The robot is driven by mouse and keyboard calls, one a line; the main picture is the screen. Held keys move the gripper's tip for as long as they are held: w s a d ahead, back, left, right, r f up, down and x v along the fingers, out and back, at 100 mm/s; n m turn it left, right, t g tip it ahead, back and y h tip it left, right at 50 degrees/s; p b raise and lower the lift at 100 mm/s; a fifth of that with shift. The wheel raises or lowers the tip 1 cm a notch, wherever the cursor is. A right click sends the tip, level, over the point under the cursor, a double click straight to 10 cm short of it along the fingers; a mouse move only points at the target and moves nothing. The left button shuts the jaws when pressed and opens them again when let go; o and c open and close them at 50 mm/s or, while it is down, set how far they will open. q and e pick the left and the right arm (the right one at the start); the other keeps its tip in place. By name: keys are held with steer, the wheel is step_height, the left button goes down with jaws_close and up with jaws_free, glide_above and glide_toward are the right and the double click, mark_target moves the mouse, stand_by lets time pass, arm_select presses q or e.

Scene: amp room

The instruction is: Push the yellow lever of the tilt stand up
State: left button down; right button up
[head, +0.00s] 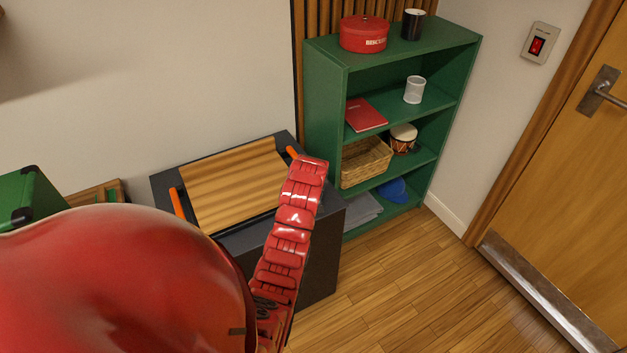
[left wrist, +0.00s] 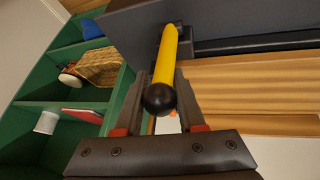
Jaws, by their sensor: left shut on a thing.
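The tilt stand is a dark box with a slatted wooden board (head: 235,185) on its top in the head view; the board also fills the right of the left wrist view (left wrist: 260,85). The yellow lever (left wrist: 167,52) has a black ball end (left wrist: 159,98) that points toward the wrist camera. Its far end meets a dark mount on the stand. My left gripper (left wrist: 160,85) is shut on the lever, with one finger on each side. The lever is hidden in the head view behind my red arm. My right gripper is in neither view.
A green shelf (head: 392,48) stands right of the stand, holding a red tin (head: 364,35), a dark cup (head: 412,24), a white cup (head: 414,90) and a basket (head: 365,162). A door (head: 575,150) is at far right. The wooden floor (head: 420,290) before it is clear.

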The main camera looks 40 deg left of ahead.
arm_select(q)
steer(key=shift+a+f, duration=0.1)
steer(key=shift+a, duration=0.1)
stand_by(0.3)
steer(key=c, duration=0.5)
jaws_free()
steer(key=b+v, duration=0.1)
steer(key=v, duration=0.3)
steer(key=shift+d+r, duration=0.1)
steer(key=shift+r, duration=0.15)
steer(key=p+v, duration=1.1)
steer(key=v, duration=0.2)
steer(key=shift+f+p, duration=0.1)
steer(key=shift+p, duration=0.25)
